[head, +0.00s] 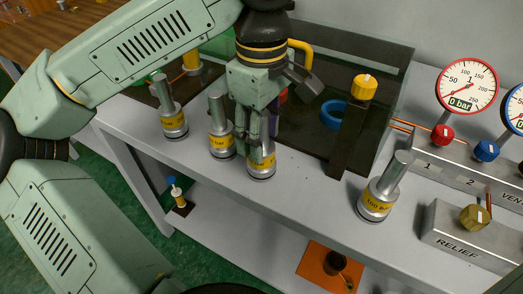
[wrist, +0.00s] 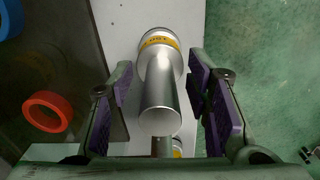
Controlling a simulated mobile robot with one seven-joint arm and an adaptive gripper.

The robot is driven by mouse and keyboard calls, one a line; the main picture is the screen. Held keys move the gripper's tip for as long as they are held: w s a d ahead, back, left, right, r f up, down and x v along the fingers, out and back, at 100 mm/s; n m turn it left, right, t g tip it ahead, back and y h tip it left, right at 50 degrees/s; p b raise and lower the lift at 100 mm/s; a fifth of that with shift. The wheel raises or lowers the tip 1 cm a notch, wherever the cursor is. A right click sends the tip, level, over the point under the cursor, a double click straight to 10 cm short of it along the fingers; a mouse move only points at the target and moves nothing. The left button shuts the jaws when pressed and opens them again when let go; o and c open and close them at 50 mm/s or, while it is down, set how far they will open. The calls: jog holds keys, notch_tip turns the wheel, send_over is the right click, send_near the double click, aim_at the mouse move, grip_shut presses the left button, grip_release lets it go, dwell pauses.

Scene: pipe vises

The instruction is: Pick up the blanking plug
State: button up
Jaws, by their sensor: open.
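Several silver plugs with yellow bands and upright stems stand on the grey bench. One plug (head: 261,166) is directly below my gripper (head: 257,135), which partly hides its stem. In the wrist view, this plug (wrist: 160,98) has its stem between the two purple-padded fingers of my gripper (wrist: 165,108). The fingers are open, with a gap on each side of the stem. A second plug (head: 220,130) stands just left, a third plug (head: 171,112) farther left, and another plug (head: 379,194) stands alone at right. The band lettering is too small to read surely.
A dark open-topped tank (head: 385,110) stands behind, with a blue ring (head: 333,113) and a yellow-knobbed post (head: 364,87). At right are gauges (head: 468,87), valve knobs and a relief block (head: 465,240). A lower shelf holds an orange plate (head: 318,262).

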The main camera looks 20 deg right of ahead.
grip_shut()
dwell(0.5)
dwell(0.4)
